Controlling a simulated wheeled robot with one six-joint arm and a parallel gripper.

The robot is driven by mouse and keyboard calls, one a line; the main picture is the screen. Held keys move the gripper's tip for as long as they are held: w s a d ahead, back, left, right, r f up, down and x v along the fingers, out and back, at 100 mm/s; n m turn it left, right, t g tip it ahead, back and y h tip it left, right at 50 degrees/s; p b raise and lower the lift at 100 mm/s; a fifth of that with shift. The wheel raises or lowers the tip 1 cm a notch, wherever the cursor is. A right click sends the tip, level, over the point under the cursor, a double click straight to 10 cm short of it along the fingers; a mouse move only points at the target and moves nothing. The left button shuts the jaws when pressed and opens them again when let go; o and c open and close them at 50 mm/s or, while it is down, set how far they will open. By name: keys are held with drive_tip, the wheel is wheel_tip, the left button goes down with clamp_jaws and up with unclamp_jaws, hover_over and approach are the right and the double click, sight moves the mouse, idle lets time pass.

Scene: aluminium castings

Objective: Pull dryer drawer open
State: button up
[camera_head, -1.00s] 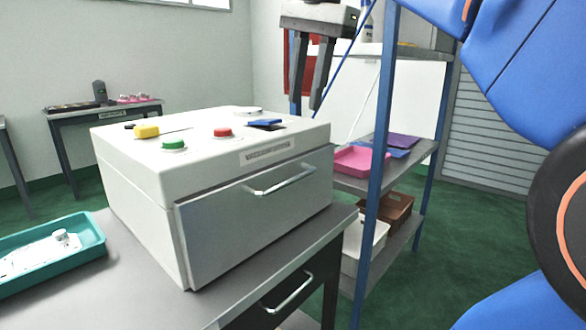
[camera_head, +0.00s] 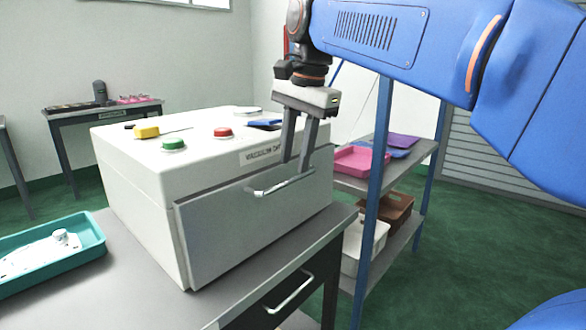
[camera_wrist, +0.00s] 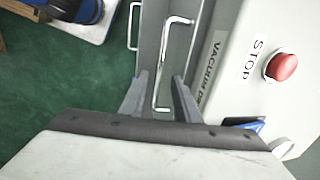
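The white vacuum dryer (camera_head: 135,160) stands on a grey bench, with its grey drawer front (camera_head: 240,225) flush against the body. A silver bar handle (camera_head: 265,191) runs across the upper drawer front. My gripper (camera_head: 295,168) is open and empty, fingers pointing down at the right part of the handle. In the wrist view, the handle (camera_wrist: 174,62) passes between the two fingertips (camera_wrist: 160,76). I cannot tell whether either finger touches it.
A second silver handle (camera_head: 288,292) is on the bench drawer below. A teal tray (camera_head: 85,262) sits left of the dryer. A blue-posted shelf (camera_head: 370,200) with pink and brown trays stands close on the right. Green floor is free beyond.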

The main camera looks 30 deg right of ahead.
sight(292, 178)
drive_tip(key=shift+w+a+f, duration=0.1)
drive_tip(key=shift+w+f, duration=0.05)
drive_tip(key=shift+f, duration=0.75)
drive_tip(key=shift+w+a+f, duration=0.1)
drive_tip(key=shift+w+f, duration=0.05)
drive_tip(key=shift+f, duration=0.75)
drive_tip(key=shift+c, duration=0.2)
clamp_jaws()
drive_tip(key=shift+d, duration=0.1)
drive_tip(key=shift+s, duration=0.1)
